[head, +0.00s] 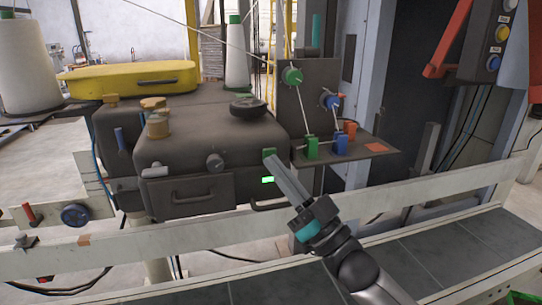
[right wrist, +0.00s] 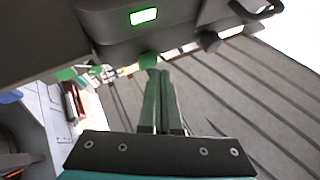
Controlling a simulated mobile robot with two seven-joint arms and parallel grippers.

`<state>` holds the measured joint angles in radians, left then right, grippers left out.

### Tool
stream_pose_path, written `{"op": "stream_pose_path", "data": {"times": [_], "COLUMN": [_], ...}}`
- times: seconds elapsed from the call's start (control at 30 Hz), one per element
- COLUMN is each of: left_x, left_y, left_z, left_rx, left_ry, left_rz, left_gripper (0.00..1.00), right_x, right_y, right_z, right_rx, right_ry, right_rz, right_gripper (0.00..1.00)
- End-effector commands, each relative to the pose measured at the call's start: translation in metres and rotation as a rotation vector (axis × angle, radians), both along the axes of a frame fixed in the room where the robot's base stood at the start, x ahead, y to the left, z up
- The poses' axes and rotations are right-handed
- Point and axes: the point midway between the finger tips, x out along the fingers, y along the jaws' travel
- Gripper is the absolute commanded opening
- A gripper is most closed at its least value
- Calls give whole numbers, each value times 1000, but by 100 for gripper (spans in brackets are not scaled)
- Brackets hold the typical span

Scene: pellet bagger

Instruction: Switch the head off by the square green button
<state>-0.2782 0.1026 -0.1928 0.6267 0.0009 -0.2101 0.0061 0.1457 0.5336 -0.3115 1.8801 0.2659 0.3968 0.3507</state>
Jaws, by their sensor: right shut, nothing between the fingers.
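The sewing head is a dark grey machine (head: 215,135) in the middle of the head view. A small green button (head: 269,153) sits at its right front corner, partly hidden by my fingertips. A bright green lamp (head: 267,180) is lit just below it. My right gripper (head: 272,162) is shut and empty, its fingertips at the button. In the right wrist view the fingertips (right wrist: 160,75) lie right by the green button (right wrist: 147,60), and the lit lamp (right wrist: 143,16) shows above. I cannot tell whether they touch. My left gripper is not in view.
A bracket with green (head: 312,148) and blue (head: 341,145) parts stands right of the machine. A pale rail (head: 200,242) and a dark conveyor (head: 430,255) run in front. A yellow case (head: 130,78) lies behind. A panel with buttons (head: 497,45) is at the upper right.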

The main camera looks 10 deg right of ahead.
Motion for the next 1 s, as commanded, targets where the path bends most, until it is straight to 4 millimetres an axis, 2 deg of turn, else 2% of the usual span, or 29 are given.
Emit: {"op": "stream_pose_path", "data": {"times": [1.0], "left_x": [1], "left_y": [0], "left_z": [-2], "left_rx": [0], "left_ry": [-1], "left_rz": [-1], "left_gripper": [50], "right_x": [10], "right_y": [0], "right_z": [0], "right_rx": [0], "right_ry": [0], "right_rz": [0], "right_gripper": [0]}}
